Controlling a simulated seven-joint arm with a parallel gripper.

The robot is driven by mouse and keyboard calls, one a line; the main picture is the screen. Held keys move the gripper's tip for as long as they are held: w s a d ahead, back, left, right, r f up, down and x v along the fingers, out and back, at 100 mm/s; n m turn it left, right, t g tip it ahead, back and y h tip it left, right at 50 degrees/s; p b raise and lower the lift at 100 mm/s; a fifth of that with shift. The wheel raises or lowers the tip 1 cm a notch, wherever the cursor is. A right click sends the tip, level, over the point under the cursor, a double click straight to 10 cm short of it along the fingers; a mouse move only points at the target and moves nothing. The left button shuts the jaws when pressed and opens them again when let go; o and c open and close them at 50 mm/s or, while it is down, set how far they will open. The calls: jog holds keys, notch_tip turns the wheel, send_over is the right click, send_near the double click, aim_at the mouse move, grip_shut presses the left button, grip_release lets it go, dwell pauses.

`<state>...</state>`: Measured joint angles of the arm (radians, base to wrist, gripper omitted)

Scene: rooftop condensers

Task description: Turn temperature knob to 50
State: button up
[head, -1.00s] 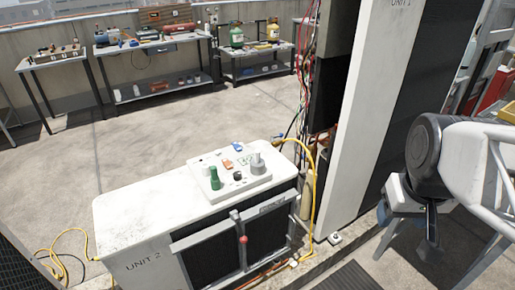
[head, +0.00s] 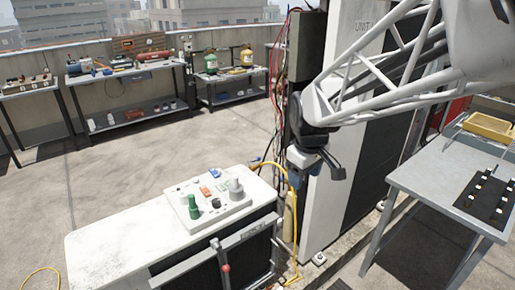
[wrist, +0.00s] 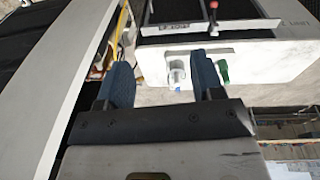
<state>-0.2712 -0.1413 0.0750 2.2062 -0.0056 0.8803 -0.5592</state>
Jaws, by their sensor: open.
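A white control panel (head: 200,207) lies on top of the white UNIT 2 condenser (head: 110,240). It carries a green knob (head: 193,208), a grey knob (head: 236,188), a small black knob (head: 216,203), and orange (head: 205,191) and blue (head: 215,173) parts. I cannot tell which knob is for temperature, and no scale is legible. My gripper (head: 300,170) is above and right of the panel, apart from it. In the wrist view its blue fingers are spread and empty, with the grey knob (wrist: 177,72) beyond the gap and the green knob (wrist: 222,70) beyond the right finger.
A tall white cabinet (head: 335,130) stands close behind my gripper. Cables and a yellow hose (head: 293,200) run beside it. A rail with a red-knobbed lever (head: 225,268) is on the condenser's front. A grey table (head: 420,185) stands at right. Workbenches stand at the back.

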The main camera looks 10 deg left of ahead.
jog(key=w+a+f+n, duration=0.3)
jog(key=w+a+f, duration=0.15)
jog(key=a, duration=0.25)
jog(key=w+a+f+n, duration=0.2)
jog(key=w+a+f, duration=0.1)
jog(key=w+a, duration=0.35)
jog(key=n+g, duration=0.1)
jog(key=n, duration=0.5)
send_over(216, 200)
notch_tip(216, 200, down, 11)
jog(key=shift+a, duration=0.1)
jog(key=shift+f, duration=0.2)
jog(key=shift+f, duration=3.75)
jog(key=c, duration=0.9)
